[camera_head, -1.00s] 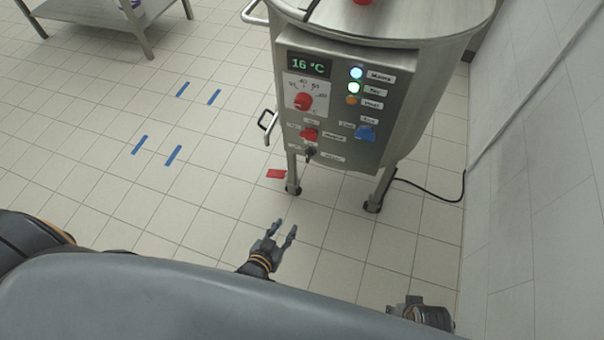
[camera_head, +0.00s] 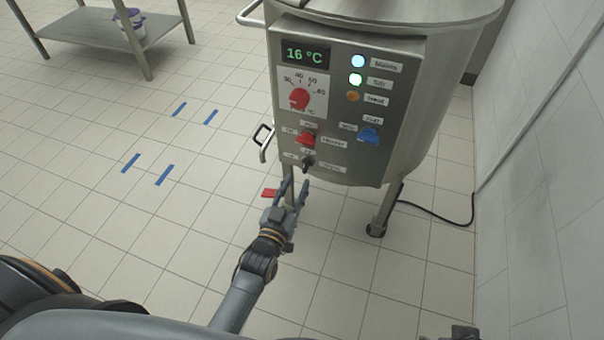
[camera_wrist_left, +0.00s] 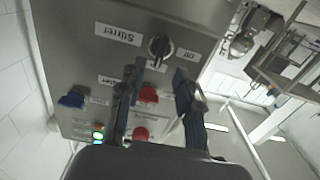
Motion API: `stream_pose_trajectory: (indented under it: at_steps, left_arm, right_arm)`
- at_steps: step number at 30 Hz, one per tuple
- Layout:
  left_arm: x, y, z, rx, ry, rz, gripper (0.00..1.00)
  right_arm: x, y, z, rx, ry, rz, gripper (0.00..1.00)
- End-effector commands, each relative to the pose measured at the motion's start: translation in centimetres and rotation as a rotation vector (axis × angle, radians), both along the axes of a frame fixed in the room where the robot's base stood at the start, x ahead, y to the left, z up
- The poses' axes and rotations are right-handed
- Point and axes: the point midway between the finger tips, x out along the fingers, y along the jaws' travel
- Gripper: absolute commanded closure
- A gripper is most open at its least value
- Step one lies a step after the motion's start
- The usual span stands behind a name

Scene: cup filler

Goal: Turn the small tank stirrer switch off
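The small black stirrer switch (camera_head: 308,163) is the lowest knob on the tank's control panel. In the left wrist view the black knob (camera_wrist_left: 160,48) is next to a label reading "Stirrer", with an "Off" label on its other side. My left gripper (camera_head: 295,183) is open and empty, just below the switch in the head view. In the left wrist view its two fingers (camera_wrist_left: 155,82) are spread, with the knob showing beyond them, and no contact is visible. The fingers of my right gripper do not show.
A red knob (camera_head: 306,139), a blue knob (camera_head: 369,135) and a red temperature dial (camera_head: 299,98) sit above the switch. The display (camera_head: 305,54) reads 16 °C. A handle (camera_head: 263,140) sticks out left of the panel. A wall (camera_head: 545,190) stands at the right.

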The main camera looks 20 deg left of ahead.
Motion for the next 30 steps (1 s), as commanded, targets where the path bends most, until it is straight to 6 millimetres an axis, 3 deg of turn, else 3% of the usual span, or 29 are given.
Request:
stream_pose_trajectory:
  at_steps: [3, 9, 21, 26, 30]
  left_arm:
    - [2.4, -0.1, -0.1, 0.000, -0.002, 0.000, 0.66]
    - [4.8, -0.1, -0.1, 0.000, -0.001, 0.001, 0.66]
    - [5.5, -0.2, -0.1, 0.000, 0.002, 0.000, 0.66]
    - [5.5, -0.2, -0.1, 0.000, 0.001, 0.000, 0.99]
    - [5.4, -0.2, -0.1, 0.000, 0.001, 0.000, 1.00]
  right_arm:
    - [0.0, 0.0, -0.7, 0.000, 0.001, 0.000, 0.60]
    - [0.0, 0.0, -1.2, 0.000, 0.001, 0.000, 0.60]
    - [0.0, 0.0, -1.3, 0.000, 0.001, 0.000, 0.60]
    - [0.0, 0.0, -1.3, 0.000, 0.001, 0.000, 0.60]
    - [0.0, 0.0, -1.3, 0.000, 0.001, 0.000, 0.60]
